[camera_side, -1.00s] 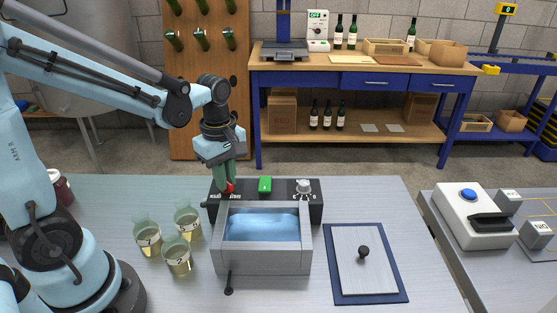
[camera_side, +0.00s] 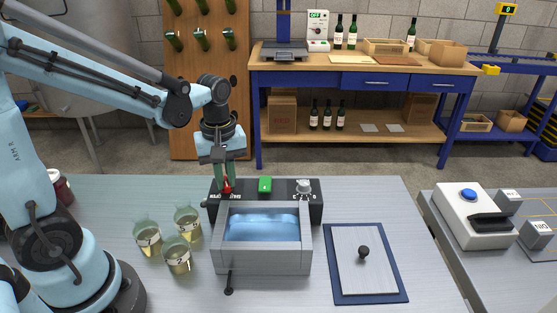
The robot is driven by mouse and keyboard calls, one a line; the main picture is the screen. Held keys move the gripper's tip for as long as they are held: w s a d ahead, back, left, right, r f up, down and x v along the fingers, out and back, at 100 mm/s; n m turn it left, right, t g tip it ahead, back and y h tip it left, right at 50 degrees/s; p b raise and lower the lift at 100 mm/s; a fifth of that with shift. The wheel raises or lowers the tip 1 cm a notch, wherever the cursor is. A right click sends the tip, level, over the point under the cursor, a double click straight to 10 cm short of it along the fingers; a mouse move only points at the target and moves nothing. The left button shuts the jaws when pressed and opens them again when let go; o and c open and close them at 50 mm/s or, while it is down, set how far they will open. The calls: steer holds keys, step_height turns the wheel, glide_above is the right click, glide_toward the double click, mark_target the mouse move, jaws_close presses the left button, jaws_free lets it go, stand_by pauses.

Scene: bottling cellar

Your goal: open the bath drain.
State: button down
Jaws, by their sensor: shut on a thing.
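The grey bath (camera_side: 262,262) stands on the metal bench and holds blue water (camera_side: 264,226). A thin black lever with a ball end (camera_side: 229,284) hangs at its front left, probably the drain handle. A dark panel (camera_side: 285,203) runs along the back of the bath, with a green block (camera_side: 265,184) and a silver knob (camera_side: 304,186) on it. My gripper (camera_side: 227,185) points down at the panel's left end, shut on a small red part (camera_side: 227,184). Its fingers partly hide that part.
Several flasks (camera_side: 178,260) of yellow liquid stand left of the bath, near the drain lever. A grey lid with a black knob (camera_side: 364,252) lies on a blue-edged mat at the right. Bare bench lies in front.

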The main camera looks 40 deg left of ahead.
steer(key=m, duration=1.2)
steer(key=shift+m, duration=0.4)
stand_by(0.3)
steer(key=c, duration=1.1)
jaws_free()
steer(key=shift+c, duration=0.2)
steer(key=shift+r, duration=0.15)
step_height(320, 180, up, 12)
steer(key=t, duration=0.7)
glide_above(225, 184)
steer(key=s+d, duration=0.2)
steer(key=d, duration=0.1)
step_height(225, 184, down, 6)
steer(key=shift+d+r, duration=0.1)
steer(key=shift+d, duration=0.05)
